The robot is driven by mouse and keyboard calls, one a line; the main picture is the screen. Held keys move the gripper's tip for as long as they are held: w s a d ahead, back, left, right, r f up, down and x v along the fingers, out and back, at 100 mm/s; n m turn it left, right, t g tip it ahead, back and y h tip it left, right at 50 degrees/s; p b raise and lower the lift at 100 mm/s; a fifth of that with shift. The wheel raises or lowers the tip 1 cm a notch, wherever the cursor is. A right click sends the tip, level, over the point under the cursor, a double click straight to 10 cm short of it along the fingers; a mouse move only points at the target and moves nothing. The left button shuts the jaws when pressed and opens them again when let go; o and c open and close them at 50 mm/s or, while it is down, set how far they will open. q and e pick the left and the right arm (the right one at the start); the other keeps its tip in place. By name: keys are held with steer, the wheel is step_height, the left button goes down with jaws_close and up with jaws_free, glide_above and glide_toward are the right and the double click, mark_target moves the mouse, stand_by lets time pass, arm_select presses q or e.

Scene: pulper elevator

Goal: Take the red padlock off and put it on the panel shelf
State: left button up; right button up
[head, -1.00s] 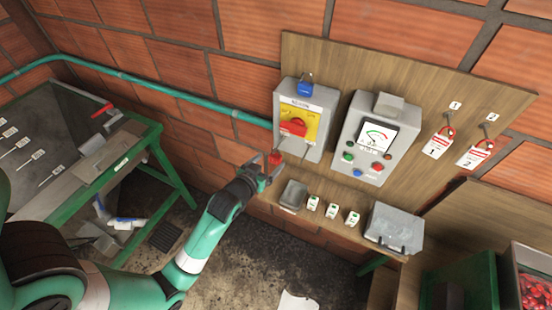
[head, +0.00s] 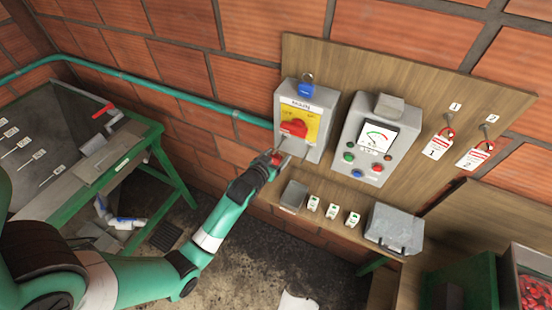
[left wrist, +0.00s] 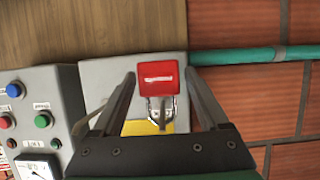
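The red padlock (left wrist: 157,77) hangs at the lower left of the grey switch box (head: 325,100), its shackle over the yellow plate. In the left wrist view it appears upside down, with a gap to each finger. In the head view it is partly hidden by my left gripper (head: 293,158). That gripper is open, its fingers on either side of the padlock. The wooden panel shelf (head: 326,223) lies below the box. My right gripper is not in view.
A grey tray (head: 293,194), several small white-labelled pieces and a grey case (head: 395,227) occupy the shelf. A gauge box (head: 367,137) is to the right.

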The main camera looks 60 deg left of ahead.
arm_select(q)
jaws_close()
steer(key=shift+r, duration=0.15)
steer(key=shift+r, duration=0.3)
steer(key=s+d+b, duration=0.2)
steer(key=s+d, duration=0.9)
steer(key=s, duration=0.3)
steer(key=shift+d+r, duration=0.15)
steer(key=shift+r, duration=0.15)
